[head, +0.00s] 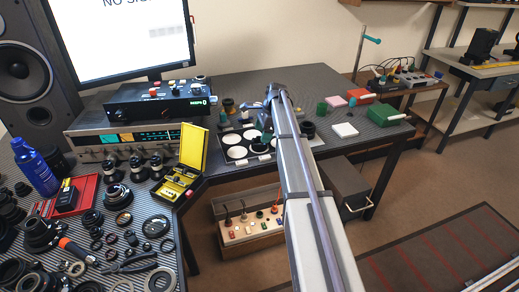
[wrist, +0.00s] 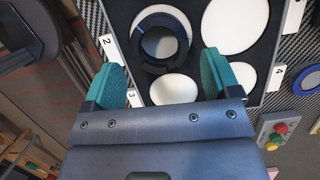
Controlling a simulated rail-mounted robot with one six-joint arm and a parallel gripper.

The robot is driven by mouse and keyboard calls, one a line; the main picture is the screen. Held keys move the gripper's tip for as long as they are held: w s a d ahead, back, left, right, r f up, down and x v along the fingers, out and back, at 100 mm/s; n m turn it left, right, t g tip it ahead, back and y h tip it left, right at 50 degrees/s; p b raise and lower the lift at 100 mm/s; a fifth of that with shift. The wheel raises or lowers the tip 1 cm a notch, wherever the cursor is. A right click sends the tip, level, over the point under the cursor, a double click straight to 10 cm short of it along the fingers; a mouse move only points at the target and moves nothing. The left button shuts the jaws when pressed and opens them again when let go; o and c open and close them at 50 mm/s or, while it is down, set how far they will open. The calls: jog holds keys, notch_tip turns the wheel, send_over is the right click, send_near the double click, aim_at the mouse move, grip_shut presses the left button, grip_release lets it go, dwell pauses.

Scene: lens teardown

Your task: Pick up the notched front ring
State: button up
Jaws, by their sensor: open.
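A dark ring (wrist: 142,52) lies on a white round pad of the black tray (wrist: 190,12) in the wrist view. It appears to be the notched front ring, though I cannot make out a notch clearly. My gripper (wrist: 160,78) is open, with two teal fingers spread wide and nothing between them. The ring is ahead of the fingertips, in line with the gap. The gap also looks over a smaller empty white pad (wrist: 174,88). In the head view my arm hides part of the tray (head: 222,157) and the ring cannot be made out.
A blue ring (wrist: 305,78) and a button box (wrist: 278,131) lie to the right of the tray. Lens parts crowd the left bench.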

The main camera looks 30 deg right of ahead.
jog(key=b+x, duration=0.4)
jog(key=x, duration=0.1)
jog(key=shift+f, duration=0.1)
jog(key=shift+s+r, duration=0.1)
jog(key=shift+r, duration=0.15)
jog(key=c, duration=0.7)
